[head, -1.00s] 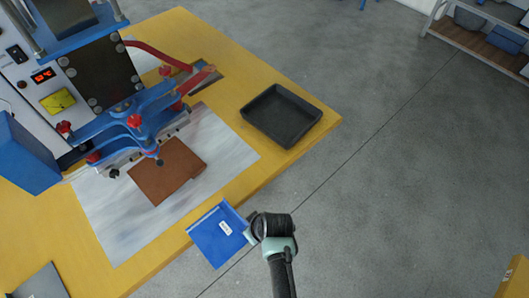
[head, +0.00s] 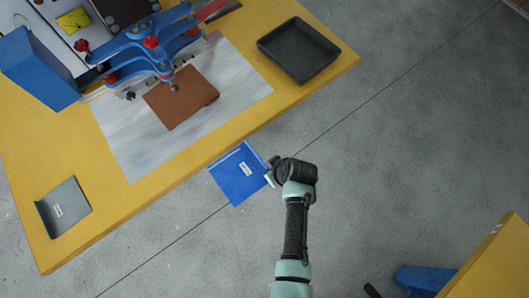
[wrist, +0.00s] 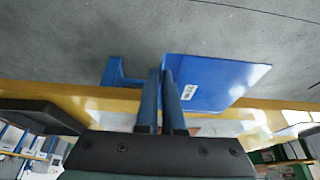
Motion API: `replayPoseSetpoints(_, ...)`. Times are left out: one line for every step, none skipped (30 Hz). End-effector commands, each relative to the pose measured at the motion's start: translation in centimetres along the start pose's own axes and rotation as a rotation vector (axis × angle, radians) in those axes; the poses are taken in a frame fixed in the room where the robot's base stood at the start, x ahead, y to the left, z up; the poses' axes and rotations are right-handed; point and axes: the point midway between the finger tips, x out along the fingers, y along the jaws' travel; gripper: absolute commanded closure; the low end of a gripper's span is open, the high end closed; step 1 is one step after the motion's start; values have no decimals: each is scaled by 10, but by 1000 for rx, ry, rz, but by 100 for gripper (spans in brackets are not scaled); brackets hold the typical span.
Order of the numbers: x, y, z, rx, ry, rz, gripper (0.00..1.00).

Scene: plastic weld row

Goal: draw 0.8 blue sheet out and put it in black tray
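A blue sheet (head: 232,180) with a bent-up edge and a small white label is held beyond the front edge of the yellow table. My gripper (head: 271,174) is shut on its right side in the head view. In the wrist view the two fingers (wrist: 166,98) pinch the blue sheet (wrist: 222,80), with its flat part to the right and its bent edge to the left. The label print is too small to read surely. The black tray (head: 299,52) sits empty on the table's right end, up and right of my gripper; part of it seems to show in the wrist view (wrist: 40,115).
A brown sheet (head: 180,98) lies on a pale mat (head: 140,155) below the blue-armed machine (head: 155,45). Another yellow surface (head: 495,265) stands at lower right. Open floor lies between.

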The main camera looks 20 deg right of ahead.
Motion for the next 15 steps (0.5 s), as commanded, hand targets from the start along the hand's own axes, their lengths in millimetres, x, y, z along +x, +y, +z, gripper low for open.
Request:
replayPoseSetpoints(-4,0,6,2,-1,0,100)
replayPoseSetpoints(-6,0,10,2,-1,0,100)
replayPoseSetpoints(-8,0,14,3,-1,0,100)
replayPoseSetpoints(-9,0,17,3,-1,0,100)
replayPoseSetpoints(-10,0,20,3,0,0,100)
replayPoseSetpoints(-12,0,25,3,0,0,100)
replayPoseSetpoints(-13,0,28,2,0,0,100)
replayPoseSetpoints(-15,0,32,3,0,0,100)
replayPoseSetpoints(-17,0,36,3,-1,1,100)
replayPoseSetpoints(-18,0,40,3,-1,1,100)
replayPoseSetpoints(-19,0,43,3,-1,0,100)
replayPoseSetpoints(-21,0,47,3,0,0,100)
replayPoseSetpoints(-22,0,50,2,0,0,100)
replayPoseSetpoints(-24,0,54,3,0,0,100)
replayPoseSetpoints(-26,0,58,2,0,0,100)
